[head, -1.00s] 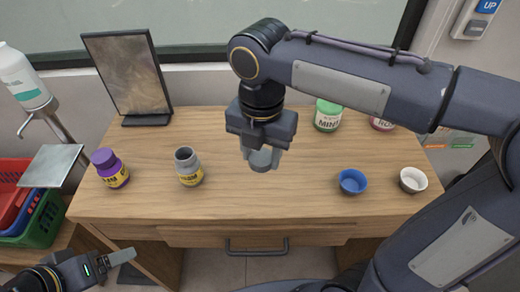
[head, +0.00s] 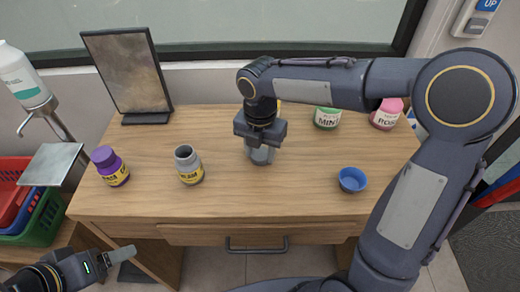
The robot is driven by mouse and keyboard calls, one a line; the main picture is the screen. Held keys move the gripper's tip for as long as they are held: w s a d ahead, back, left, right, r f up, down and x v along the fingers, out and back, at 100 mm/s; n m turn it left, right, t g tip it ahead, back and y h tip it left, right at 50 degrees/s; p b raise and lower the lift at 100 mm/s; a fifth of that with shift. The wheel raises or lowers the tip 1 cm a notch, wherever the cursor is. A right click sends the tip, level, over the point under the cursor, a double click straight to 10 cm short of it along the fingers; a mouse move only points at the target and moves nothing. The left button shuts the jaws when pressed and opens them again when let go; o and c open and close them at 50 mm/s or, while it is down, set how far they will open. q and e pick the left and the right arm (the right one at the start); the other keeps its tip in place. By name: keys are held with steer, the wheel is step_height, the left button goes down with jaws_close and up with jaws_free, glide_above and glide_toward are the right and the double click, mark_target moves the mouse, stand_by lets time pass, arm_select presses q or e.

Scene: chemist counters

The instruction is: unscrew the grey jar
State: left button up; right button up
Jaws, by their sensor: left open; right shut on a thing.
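The grey jar (head: 189,168), with a yellow label, stands upright on the wooden desk, left of the middle. Its top is open and dark inside, with no lid on it. My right gripper (head: 261,156) is to the right of the jar, pointing down over the middle of the desk. It is shut on a grey lid, mostly hidden between the fingers. I cannot tell whether the lid touches the desk. My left gripper (head: 124,255) is open and empty, low at the left, in front of the desk's edge.
A purple jar (head: 110,167) stands left of the grey jar. A blue bowl (head: 352,179) is at the right. A green jar (head: 327,117) and a pink jar (head: 386,114) stand at the back right. A framed panel (head: 128,75) stands at the back left. The desk's front middle (head: 250,205) is clear.

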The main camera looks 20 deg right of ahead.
mark_target(260, 154)
steer(key=shift+f, duration=0.15)
steer(key=o, duration=1.1)
step_height(260, 154, up, 12)
steer(key=shift+r+p, duration=0.2)
steer(key=shift+p, duration=0.4)
steer(key=s+d+f+m+t+y, duration=0.1)
steer(key=s+d+f+m+t, duration=0.1)
steer(key=s+m, duration=0.4)
steer(key=s+d+f+m+t+y, duration=0.1)
steer(key=s+m, duration=0.5)
steer(key=m, duration=0.8)
steer(key=s+d+f+m+t+y, duration=0.1)
steer(key=s+d+f+m+t, duration=0.1)
steer(key=s+f+m, duration=0.3)
steer(key=shift+s+d+m+t+y, duration=0.15)
steer(key=shift+s+d+m, duration=0.2)
steer(key=shift+m, duration=0.45)
steer(key=shift+s+d+m+t+y, duration=0.1)
steer(key=shift+s+d+m, duration=0.25)
steer(key=shift+m, duration=0.45)
steer(key=shift+s+d+m+t+y, duration=0.15)
steer(key=shift+s+m, duration=0.25)
steer(key=shift+m, duration=0.4)
